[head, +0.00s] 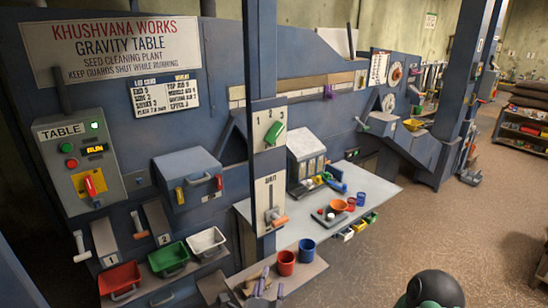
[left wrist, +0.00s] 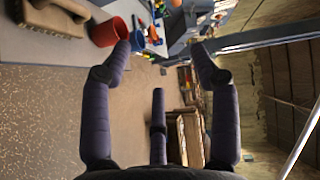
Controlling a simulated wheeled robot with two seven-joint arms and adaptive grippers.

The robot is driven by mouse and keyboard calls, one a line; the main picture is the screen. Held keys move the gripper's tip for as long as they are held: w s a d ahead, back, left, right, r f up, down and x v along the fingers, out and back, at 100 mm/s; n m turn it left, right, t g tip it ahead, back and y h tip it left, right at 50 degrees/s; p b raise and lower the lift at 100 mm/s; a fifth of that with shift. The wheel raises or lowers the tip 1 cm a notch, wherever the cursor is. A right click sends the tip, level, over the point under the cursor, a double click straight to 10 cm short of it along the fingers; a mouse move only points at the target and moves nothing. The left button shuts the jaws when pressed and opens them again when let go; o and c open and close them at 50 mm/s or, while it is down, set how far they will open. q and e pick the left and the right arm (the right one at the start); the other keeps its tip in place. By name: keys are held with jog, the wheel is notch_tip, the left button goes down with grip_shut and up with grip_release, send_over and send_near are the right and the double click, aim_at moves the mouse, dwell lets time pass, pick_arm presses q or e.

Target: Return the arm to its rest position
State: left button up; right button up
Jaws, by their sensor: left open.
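My left gripper (head: 262,284) shows low in the middle of the head view, beside the front corner of the grey worktable. In the left wrist view its dark purple fingers (left wrist: 160,65) are spread wide with nothing between them. A red bucket (head: 286,262) stands just right of the gripper, with a blue bucket (head: 307,250) behind it. Both also show in the left wrist view, red (left wrist: 106,32) and blue (left wrist: 137,40), beyond one finger and apparently apart from it.
The grey worktable (head: 370,188) carries an orange bowl (head: 338,206) and small cups. Red (head: 119,278), green (head: 170,258) and white (head: 207,241) bins sit below the blue machine panel at left. A blue post (head: 262,130) rises behind the gripper.

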pick_arm(q)
jog(key=s+a+f+n+g, duration=0.25)
jog(key=f+n+g, duration=0.2)
jog(key=f, duration=0.65)
jog(key=s+a+f+n+g, duration=0.25)
jog(key=f+n, duration=0.25)
jog(key=f, duration=0.6)
jog(key=s+a+f+n+g+h, duration=0.1)
jog(key=s+a+f+n+g, duration=0.2)
jog(key=s+f+n+g, duration=0.5)
jog(key=s+f+n, duration=0.3)
jog(key=s+f, duration=0.4)
jog(key=s, duration=0.2)
jog(key=shift+s+g, duration=0.3)
jog(key=shift+g, duration=0.1)
